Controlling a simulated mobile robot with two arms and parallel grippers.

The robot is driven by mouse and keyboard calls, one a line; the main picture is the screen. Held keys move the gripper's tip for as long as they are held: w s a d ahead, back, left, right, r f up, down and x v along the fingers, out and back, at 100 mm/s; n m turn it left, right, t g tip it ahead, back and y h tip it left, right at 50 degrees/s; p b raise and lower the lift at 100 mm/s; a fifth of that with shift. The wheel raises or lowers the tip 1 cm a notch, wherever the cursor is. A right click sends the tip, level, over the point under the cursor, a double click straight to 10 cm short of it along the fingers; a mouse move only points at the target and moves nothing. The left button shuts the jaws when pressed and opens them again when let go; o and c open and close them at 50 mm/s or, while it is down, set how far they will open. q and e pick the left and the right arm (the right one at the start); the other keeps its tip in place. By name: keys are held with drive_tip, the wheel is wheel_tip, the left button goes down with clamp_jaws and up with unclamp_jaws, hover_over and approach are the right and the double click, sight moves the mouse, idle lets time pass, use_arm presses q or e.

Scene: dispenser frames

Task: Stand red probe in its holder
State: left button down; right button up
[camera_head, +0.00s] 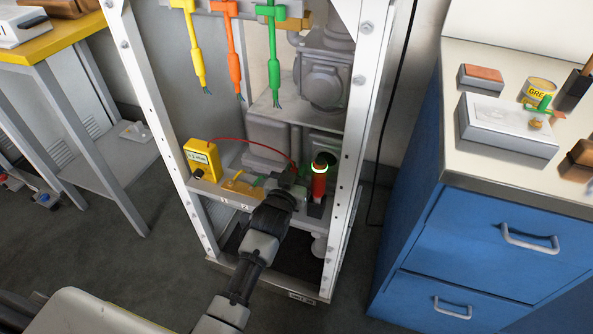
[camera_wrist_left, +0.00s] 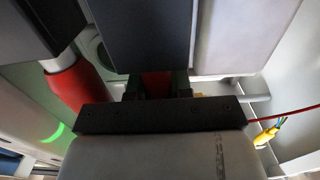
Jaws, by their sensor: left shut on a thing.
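A yellow meter box (camera_head: 202,160) stands at the left of the shelf inside the white frame. A red lead (camera_head: 245,139) runs from it to my left gripper (camera_head: 296,173), and a red lead also shows in the left wrist view (camera_wrist_left: 294,115). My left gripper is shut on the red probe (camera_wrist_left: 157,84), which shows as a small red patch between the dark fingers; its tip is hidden. Just right of the gripper a red upright cylinder (camera_head: 319,186) with a glowing pale-green ring shows; I cannot tell if it is the holder. My right gripper is out of view.
Frame posts (camera_head: 352,150) stand close on both sides of my left arm. Yellow (camera_head: 195,55), orange (camera_head: 233,60) and green (camera_head: 273,60) cables hang above the shelf. Grey machinery (camera_head: 323,78) stands behind. A blue cabinet (camera_head: 480,240) is at right.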

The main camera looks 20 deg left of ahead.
use_arm(q)
drive_tip(key=c, duration=1)
unclamp_jaws()
drive_tip(key=shift+f, duration=0.1)
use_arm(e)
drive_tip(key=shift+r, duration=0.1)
use_arm(q)
drive_tip(key=shift+r, duration=0.2)
drive_tip(key=s+p, duration=0.2)
drive_tip(key=s, duration=1)
drive_tip(key=s+a+f+m+g, duration=0.1)
drive_tip(key=s+f+g, duration=0.4)
drive_tip(key=f, duration=0.4)
drive_tip(key=s+f+g, duration=0.4)
drive_tip(key=s+f, duration=0.1)
drive_tip(key=f, duration=0.3)
drive_tip(key=s+f+g, duration=0.2)
drive_tip(key=s, duration=0.2)
drive_tip(key=s+a+f+g, duration=0.1)
drive_tip(key=s+f+g, duration=0.1)
drive_tip(key=s+f, duration=0.1)
drive_tip(key=s+f+g, duration=0.2)
drive_tip(key=s, duration=0.3)
drive_tip(key=shift+a+f+m, duration=0.3)
drive_tip(key=shift+f+m, duration=0.1)
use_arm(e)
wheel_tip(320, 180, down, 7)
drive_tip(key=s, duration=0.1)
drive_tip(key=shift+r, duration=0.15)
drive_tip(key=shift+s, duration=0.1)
